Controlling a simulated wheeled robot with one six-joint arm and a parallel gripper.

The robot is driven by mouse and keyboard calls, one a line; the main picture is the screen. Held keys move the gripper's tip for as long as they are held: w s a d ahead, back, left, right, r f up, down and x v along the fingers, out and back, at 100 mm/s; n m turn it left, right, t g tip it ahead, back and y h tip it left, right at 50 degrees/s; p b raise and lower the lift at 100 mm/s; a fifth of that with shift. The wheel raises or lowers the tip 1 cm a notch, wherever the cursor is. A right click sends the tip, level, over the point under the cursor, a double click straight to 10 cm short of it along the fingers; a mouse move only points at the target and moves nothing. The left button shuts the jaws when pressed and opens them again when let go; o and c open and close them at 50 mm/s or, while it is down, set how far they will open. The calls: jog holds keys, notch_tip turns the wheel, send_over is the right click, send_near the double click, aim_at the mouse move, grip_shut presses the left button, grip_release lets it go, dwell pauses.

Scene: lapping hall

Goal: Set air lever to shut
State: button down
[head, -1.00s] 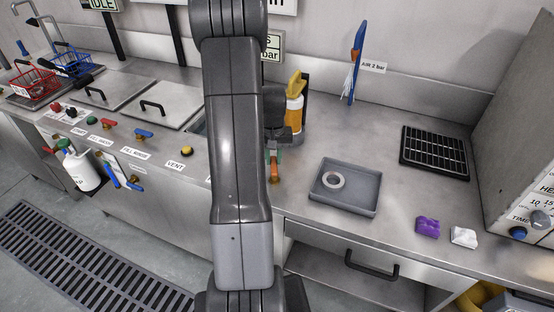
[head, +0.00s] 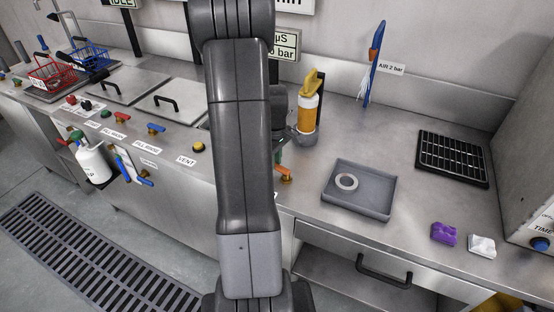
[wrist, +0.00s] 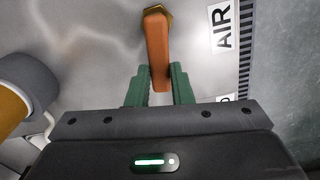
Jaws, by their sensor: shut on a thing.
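The air lever is an orange handle (wrist: 157,42) on a brass pivot at the top of the wrist view, beside the label reading AIR (wrist: 223,28). In the head view the lever (head: 284,172) shows at the bench's front edge, just right of my arm, slanting up and left from its pivot. My gripper (wrist: 159,72) has green fingers, one on each side of the lever's free end, and is shut on it. In the head view my arm hides most of the gripper.
A yellow-topped bottle (head: 308,105) stands in a grey holder close behind the lever. A grey tray (head: 374,206) with a ring (head: 346,182) lies to the right. A black grid (head: 453,158) and purple (head: 444,233) and white (head: 482,245) pieces lie further right.

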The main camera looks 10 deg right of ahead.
jog(key=shift+s+a+n, duration=0.25)
jog(key=shift+a+n, duration=0.05)
jog(key=shift+n, duration=0.8)
jog(key=c, duration=1.3)
grip_release()
jog(key=shift+s, duration=0.1)
notch_tip(320, 180, up, 14)
jog(key=shift+f, duration=0.1)
notch_tip(320, 180, down, 14)
jog(key=shift+r, duration=0.1)
